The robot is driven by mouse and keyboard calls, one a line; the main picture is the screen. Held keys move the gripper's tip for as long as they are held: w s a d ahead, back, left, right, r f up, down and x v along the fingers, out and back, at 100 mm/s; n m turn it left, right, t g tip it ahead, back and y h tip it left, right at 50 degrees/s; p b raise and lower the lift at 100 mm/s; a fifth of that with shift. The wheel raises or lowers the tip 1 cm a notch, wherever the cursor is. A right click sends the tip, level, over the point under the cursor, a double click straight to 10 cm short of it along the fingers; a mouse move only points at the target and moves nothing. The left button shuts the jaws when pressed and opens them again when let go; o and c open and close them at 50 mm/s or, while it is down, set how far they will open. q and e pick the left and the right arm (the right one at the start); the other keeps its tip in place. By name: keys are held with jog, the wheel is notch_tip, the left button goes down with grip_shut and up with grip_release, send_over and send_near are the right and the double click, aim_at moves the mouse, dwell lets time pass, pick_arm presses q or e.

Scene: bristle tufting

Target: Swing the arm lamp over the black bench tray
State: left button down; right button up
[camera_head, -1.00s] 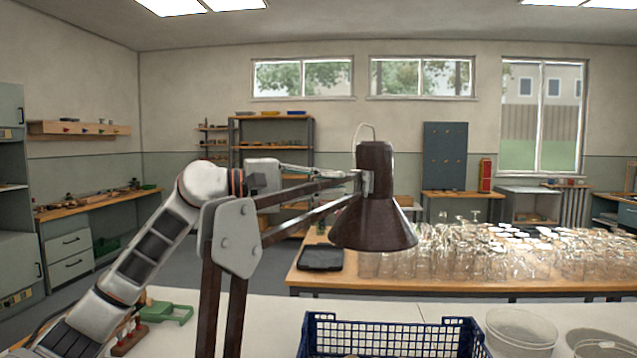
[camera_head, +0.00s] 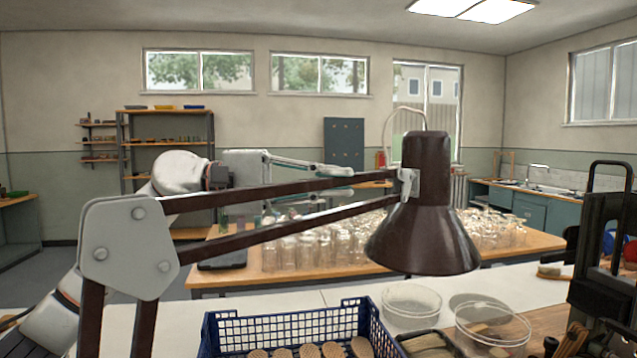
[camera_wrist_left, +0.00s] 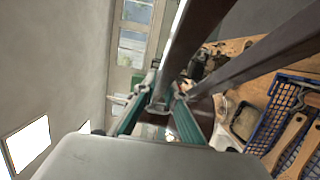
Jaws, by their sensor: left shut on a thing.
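The arm lamp has a dark brown shade (camera_head: 425,225), two brown bars and a grey joint plate (camera_head: 128,247). My left gripper (camera_head: 340,172) reaches in from the left behind the bars. It is shut on the lamp arm near the shade. In the left wrist view its fingers (camera_wrist_left: 160,108) meet at the brown bars. A black-rimmed tray (camera_head: 425,334), probably the black bench tray, is at the bottom edge, right of the blue crate, only partly in view. The shade hangs above and behind it in the picture. My right gripper is not in view.
A blue mesh crate (camera_head: 285,325) with several wooden brush bodies stands at the front. Round clear dishes (camera_head: 412,300) lie right of it. A black machine (camera_head: 605,250) stands at the right. A table with glassware (camera_head: 545,243) is behind.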

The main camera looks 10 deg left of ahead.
pick_arm(q)
jog(key=shift+s+d+f, duration=0.1)
jog(key=shift+d, duration=0.1)
jog(key=c, duration=2.1)
grip_release()
jog(key=shift+a, duration=0.1)
jog(key=v, duration=1.2)
